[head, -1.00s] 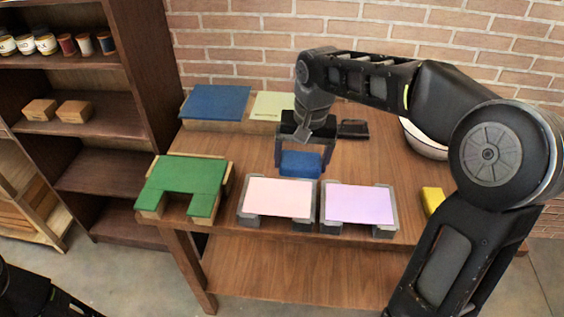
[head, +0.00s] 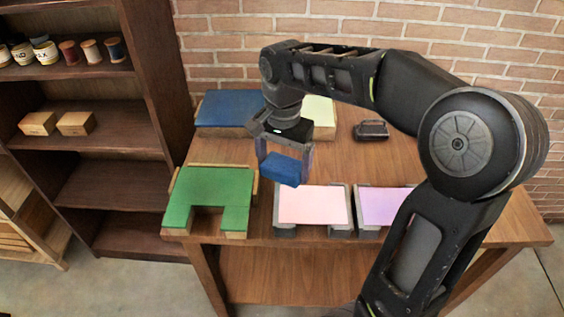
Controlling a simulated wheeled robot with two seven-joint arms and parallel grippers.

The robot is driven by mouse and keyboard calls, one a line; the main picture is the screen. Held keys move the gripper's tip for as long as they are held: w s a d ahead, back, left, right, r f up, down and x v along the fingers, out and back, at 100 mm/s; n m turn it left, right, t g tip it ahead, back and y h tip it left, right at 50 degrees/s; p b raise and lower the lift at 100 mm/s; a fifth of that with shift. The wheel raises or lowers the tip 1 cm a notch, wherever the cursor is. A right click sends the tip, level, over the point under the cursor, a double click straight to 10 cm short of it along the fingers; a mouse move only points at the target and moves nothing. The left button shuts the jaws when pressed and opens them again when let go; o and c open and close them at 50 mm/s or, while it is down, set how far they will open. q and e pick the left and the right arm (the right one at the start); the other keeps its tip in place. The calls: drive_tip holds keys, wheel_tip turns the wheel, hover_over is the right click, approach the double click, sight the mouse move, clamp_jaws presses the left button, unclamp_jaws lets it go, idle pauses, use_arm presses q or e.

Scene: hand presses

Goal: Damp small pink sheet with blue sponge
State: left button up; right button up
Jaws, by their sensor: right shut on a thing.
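The blue sponge (head: 281,169) is held between the fingers of my right gripper (head: 284,166), which is shut on it. The sponge is tilted and hangs above the table between the green-topped block and the small pink sheet. The small pink sheet (head: 313,204) lies flat on a grey stand near the table's front edge, to the right of and below the sponge in the picture. The sponge appears apart from the sheet. My left gripper is not in view.
A green-topped wooden block (head: 213,189) stands left of the pink sheet. A lilac sheet (head: 380,206) on a similar stand is right of it, partly behind my arm. A blue pad (head: 228,108), a pale green pad (head: 321,110) and a dark object (head: 370,130) are at the back.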

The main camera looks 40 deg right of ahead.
drive_tip(key=shift+s+d, duration=0.1)
drive_tip(key=shift+f+b, duration=0.35)
wheel_tip(320, 180, down, 4)
drive_tip(key=b, duration=0.3)
drive_tip(key=shift+f, duration=0.15)
